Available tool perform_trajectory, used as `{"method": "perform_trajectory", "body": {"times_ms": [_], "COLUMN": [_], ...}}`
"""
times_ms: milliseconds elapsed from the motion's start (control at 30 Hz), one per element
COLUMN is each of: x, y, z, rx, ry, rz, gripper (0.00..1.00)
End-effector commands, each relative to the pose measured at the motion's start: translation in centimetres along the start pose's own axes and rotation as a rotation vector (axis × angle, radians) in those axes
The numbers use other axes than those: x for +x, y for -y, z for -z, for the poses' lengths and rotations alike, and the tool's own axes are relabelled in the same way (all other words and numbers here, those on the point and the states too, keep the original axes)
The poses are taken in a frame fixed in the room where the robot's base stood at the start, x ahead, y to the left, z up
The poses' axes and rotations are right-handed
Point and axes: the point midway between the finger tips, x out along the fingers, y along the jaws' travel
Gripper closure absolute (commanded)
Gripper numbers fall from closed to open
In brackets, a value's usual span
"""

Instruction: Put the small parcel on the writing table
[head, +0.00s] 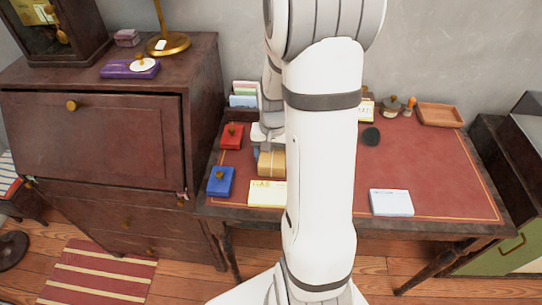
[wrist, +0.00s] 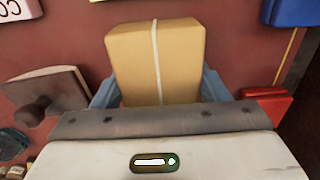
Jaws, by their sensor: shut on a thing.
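The small parcel (head: 271,162) is a tan box with a pale string round it. My gripper (head: 267,137) is shut on it, over the left part of the writing table (head: 425,165), which has a red top with a thin gold border. In the wrist view the parcel (wrist: 180,55) sits between the blue-grey fingers of my gripper (wrist: 157,92), with the red top behind it. I cannot tell whether the parcel touches the table. My white arm hides the middle of the table in the head view.
A red box (head: 231,137), a blue box (head: 220,181) and a cream pad (head: 266,194) lie close around the parcel. A white pad (head: 391,203), a dark oval thing (head: 371,136) and a wooden tray (head: 439,115) lie right of my arm. The table's right part is mostly clear.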

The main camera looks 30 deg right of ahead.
Motion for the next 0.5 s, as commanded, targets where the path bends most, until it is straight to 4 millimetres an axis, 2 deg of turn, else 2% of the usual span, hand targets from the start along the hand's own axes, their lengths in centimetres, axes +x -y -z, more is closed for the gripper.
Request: {"method": "perform_trajectory", "body": {"times_ms": [200,233,500], "x": [0.49,0.35,0.31], "y": [-0.04,-0.05,-0.07], "z": [0.03,0.02,0.03], "rx": [0.001,0.001,0.002], "ry": [0.0,0.0,0.0], "rz": [0.0,0.0,0.0], "gripper": [0.61,0.3,0.1]}}
